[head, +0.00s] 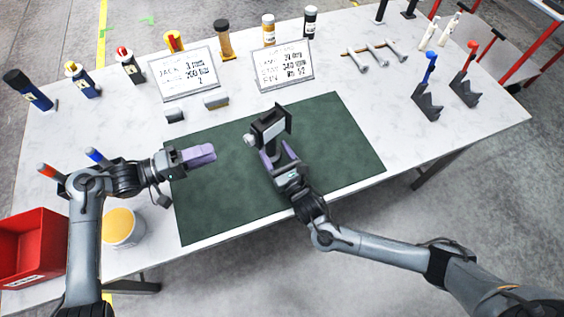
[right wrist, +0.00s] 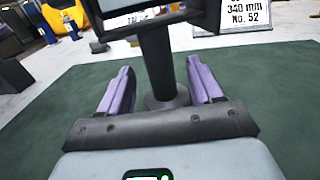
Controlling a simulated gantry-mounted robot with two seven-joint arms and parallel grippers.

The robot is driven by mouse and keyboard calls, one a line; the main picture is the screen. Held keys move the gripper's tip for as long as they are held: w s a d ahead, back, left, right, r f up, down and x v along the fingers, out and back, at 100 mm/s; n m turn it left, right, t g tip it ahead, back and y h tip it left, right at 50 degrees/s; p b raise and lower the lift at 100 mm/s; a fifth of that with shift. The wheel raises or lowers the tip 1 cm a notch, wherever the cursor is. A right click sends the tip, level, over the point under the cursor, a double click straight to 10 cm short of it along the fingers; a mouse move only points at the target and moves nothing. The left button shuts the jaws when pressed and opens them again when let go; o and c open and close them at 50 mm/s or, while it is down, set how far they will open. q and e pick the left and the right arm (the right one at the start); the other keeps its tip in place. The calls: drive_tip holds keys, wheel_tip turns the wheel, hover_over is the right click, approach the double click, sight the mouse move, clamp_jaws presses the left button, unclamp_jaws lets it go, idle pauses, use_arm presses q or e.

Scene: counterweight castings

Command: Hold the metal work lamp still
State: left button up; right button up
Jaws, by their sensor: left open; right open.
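The metal work lamp (head: 269,126) stands upright on the dark green mat (head: 335,130), with a black-framed head and a pale panel. In the right wrist view its dark post (right wrist: 158,65) rises from a round base, and the top of the head is cut off. My right gripper (head: 279,154) is open, with its purple fingers on either side of the post and a gap at each side. My left gripper (head: 214,152) is open and empty over the left part of the mat, apart from the lamp.
Two sign boards (head: 184,75) (head: 284,66) stand behind the mat, with several bottles around them. Dark stands (head: 427,100) hold coloured tools at right. A red bin (head: 32,245) and yellow-topped tub (head: 119,226) are at left.

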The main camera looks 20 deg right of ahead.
drive_tip(key=shift+w+a, duration=0.1)
drive_tip(key=shift+w, duration=0.5)
drive_tip(key=shift+c, duration=0.2)
